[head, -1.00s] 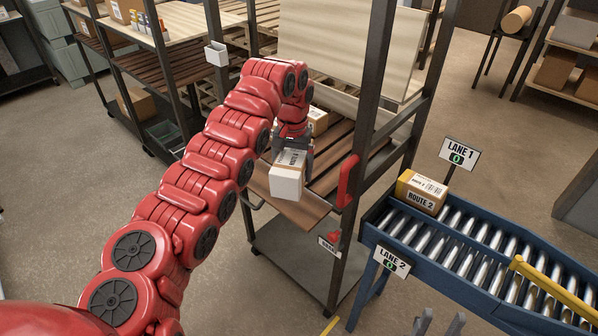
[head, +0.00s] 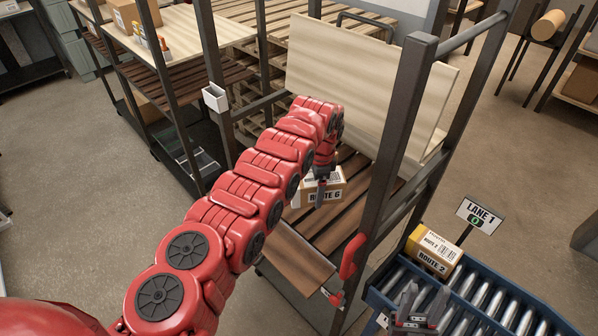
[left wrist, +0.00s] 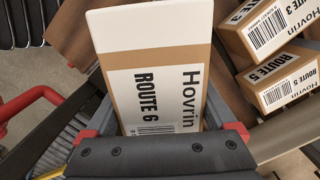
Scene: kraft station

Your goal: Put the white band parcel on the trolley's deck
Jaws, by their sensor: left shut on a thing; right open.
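The parcel with a white band (left wrist: 151,32) is brown, with a white end and a label reading ROUTE 6. In the head view this parcel (head: 334,192) is over the slatted wooden deck (head: 338,232) of the tall dark-framed trolley. I cannot tell whether it touches the slats. My left gripper (head: 322,200) is shut on it; in the left wrist view the grey fingers with red ends (left wrist: 165,130) are on either side of it. My right gripper (head: 427,293) is open and empty beside the conveyor, at the bottom of the head view.
Parcels marked ROUTE 3 (left wrist: 262,28) and ROUTE 5 (left wrist: 283,83) lie close to the held parcel. A trolley post (head: 392,140) and red handle (head: 350,257) stand at the right. A board (head: 365,90) stands behind the deck.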

